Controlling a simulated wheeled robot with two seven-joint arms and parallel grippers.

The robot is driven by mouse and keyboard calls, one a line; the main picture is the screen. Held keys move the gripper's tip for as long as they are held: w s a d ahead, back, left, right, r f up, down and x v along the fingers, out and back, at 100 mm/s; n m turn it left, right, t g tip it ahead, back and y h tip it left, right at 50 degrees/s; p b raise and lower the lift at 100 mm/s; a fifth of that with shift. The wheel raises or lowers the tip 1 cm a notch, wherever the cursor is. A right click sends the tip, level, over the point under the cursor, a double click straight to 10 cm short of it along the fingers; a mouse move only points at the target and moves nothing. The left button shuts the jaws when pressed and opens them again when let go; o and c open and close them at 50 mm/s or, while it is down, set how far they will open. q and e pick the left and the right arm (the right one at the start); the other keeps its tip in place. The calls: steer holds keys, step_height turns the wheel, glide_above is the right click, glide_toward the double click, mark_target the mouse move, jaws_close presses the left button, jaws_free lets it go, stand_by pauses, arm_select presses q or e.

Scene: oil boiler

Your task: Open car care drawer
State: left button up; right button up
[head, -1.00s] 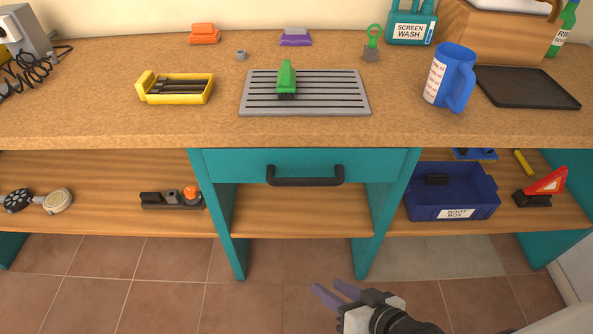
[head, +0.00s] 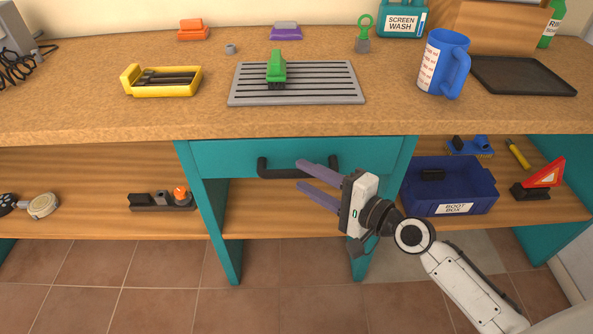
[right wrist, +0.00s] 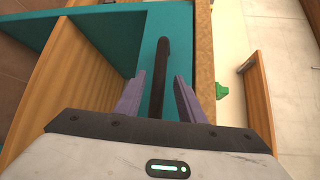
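The teal drawer (head: 222,158) sits shut under the worktop, flush in its frame. Its black bar handle (head: 263,168) runs across the front; its right part is partly hidden behind my right gripper. My right gripper (head: 301,174) is open, with purple fingers pointing left at the handle. In the right wrist view the handle (right wrist: 161,62) runs lengthwise between the open fingers (right wrist: 158,98), with gaps on both sides. I cannot tell whether the fingers touch it. My left gripper is not in view.
On the worktop (head: 70,115) stand a grey slatted mat (head: 335,90) with a green brush (head: 276,68), a yellow tray (head: 128,78) and a blue mug (head: 437,75). A blue boot box (head: 478,188) sits on the shelf right of the drawer.

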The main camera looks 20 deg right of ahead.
mark_target(302, 176)
steer(key=shift+x, duration=1.85)
steer(key=shift+f, duration=0.1)
jaws_close()
